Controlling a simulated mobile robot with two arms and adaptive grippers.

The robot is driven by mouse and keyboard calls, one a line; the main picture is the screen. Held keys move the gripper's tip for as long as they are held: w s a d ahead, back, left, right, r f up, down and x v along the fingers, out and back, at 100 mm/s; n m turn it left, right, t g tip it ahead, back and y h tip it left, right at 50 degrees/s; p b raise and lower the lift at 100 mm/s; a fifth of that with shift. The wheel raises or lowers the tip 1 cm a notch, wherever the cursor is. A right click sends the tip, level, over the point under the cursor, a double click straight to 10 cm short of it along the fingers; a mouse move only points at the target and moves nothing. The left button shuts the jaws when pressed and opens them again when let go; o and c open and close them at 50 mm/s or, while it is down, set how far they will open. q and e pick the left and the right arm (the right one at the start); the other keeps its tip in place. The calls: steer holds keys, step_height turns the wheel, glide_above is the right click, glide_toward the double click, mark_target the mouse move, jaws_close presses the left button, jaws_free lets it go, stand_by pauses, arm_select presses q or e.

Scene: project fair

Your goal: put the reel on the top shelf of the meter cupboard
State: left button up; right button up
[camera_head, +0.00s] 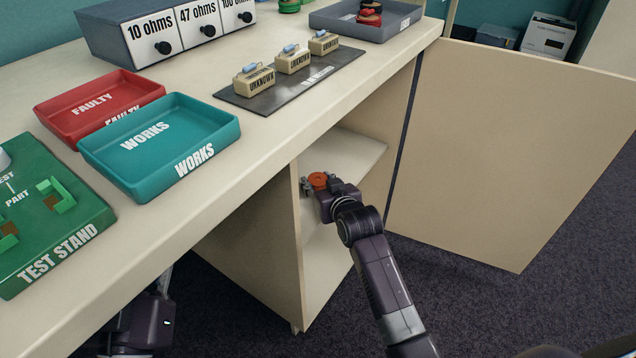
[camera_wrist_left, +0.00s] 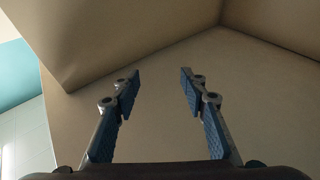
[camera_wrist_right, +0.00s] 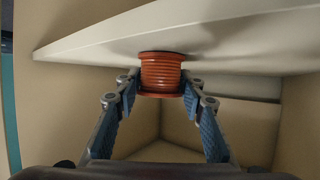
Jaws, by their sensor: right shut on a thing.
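The orange-red reel (camera_head: 318,180) is between the fingers of my right gripper (camera_head: 319,187), which is shut on it. In the right wrist view the reel (camera_wrist_right: 161,75) shows its ribbed side close against a pale shelf board (camera_wrist_right: 230,35); I cannot tell whether they touch. The cupboard door (camera_head: 510,150) stands wide open. My left gripper (camera_wrist_left: 160,85) is open and empty, facing beige panels.
The tabletop above the cupboard holds a teal tray (camera_head: 225,128), a red tray (camera_head: 70,112), a green test stand (camera_head: 85,212), a dark mat (camera_head: 335,66) with several tan parts, and a grey tray (camera_head: 400,22). My left arm is low beside the table.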

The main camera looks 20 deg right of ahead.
mark_target(321, 183)
steer(key=o, duration=1.2)
steer(key=shift+f, duration=0.1)
steer(key=shift+s+r, duration=0.1)
steer(key=shift+r, duration=0.1)
steer(key=p+v, duration=0.2)
steer(key=v, duration=0.3)
steer(key=shift+s+r, duration=0.15)
steer(key=shift+s, duration=0.05)
arm_select(q)
steer(key=s+a+f+g+y+p, duration=0.1)
steer(key=f+g, duration=0.4)
steer(key=f, duration=0.5)
steer(key=s+a+f+g+y+p, duration=0.1)
steer(key=s+a+f+g+y, duration=0.1)
steer(key=f+g, duration=0.4)
step_height(321, 183, down, 5)
steer(key=shift+s+a+r, duration=0.2)
steer(key=shift+s+a, duration=0.4)
steer(key=shift+s, duration=0.55)
arm_select(e)
steer(key=s+a+n+g, duration=0.1)
steer(key=s+a, duration=0.1)
steer(key=s, duration=0.9)
steer(key=s+a+n+g+y, duration=0.1)
steer(key=s+a+g, duration=0.1)
steer(key=s, duration=1)
steer(key=shift+r+y, duration=0.3)
